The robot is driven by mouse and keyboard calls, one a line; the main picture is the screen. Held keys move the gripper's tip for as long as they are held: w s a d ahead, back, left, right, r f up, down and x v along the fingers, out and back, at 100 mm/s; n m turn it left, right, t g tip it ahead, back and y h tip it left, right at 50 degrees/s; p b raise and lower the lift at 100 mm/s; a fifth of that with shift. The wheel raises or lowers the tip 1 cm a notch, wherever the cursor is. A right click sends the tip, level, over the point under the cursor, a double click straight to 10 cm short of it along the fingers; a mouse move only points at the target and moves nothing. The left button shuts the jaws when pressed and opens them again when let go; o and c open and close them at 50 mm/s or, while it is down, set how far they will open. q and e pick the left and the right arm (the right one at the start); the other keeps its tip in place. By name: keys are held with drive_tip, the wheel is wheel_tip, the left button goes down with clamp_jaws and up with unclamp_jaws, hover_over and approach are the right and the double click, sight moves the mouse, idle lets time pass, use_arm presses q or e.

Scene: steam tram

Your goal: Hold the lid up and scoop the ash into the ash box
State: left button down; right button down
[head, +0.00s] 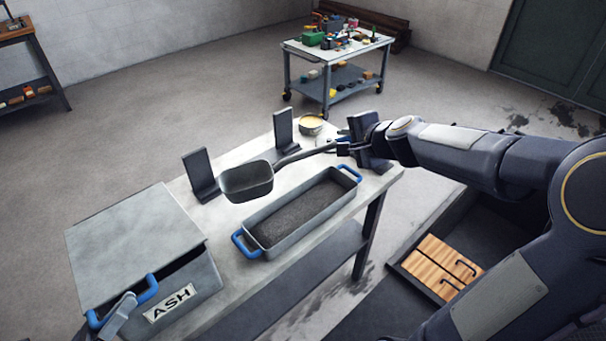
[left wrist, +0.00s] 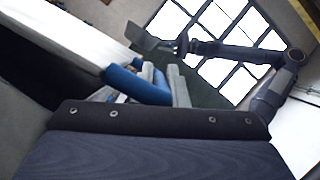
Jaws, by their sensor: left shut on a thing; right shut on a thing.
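The grey ash box (head: 205,286), labelled ASH, stands at the table's near left end. Its lid (head: 130,235) is raised at the front, with a dark gap beneath. My left gripper (head: 120,312) is shut on the lid's blue handle (head: 147,290); the left wrist view shows the handle (left wrist: 135,84) between the fingers (left wrist: 160,85). My right gripper (head: 345,147) is shut on the handle of the dark scoop (head: 248,184). The scoop hangs above the table, left of the ash tray; whether it holds ash is unclear. The tray (head: 283,244) holds grey ash (head: 300,208).
Two dark upright stands (head: 201,175) (head: 283,130) and a small bowl (head: 311,126) are along the table's back. A wheeled cart (head: 335,55) with toys stands further off.

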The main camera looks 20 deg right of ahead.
use_arm(q)
drive_tip(key=shift+f, duration=0.2)
idle(0.3)
drive_tip(key=c, duration=1.3)
unclamp_jaws()
drive_tip(key=shift+a, duration=0.1)
drive_tip(key=shift+s+a+f, duration=0.15)
drive_tip(key=shift+a, duration=0.05)
use_arm(e)
drive_tip(key=shift+d+f, duration=0.1)
use_arm(q)
drive_tip(key=b+v, duration=0.2)
drive_tip(key=v, duration=0.9)
drive_tip(key=shift+s, duration=0.2)
use_arm(e)
wheel_tip(320, 180, down, 2)
drive_tip(key=shift+f, duration=0.1)
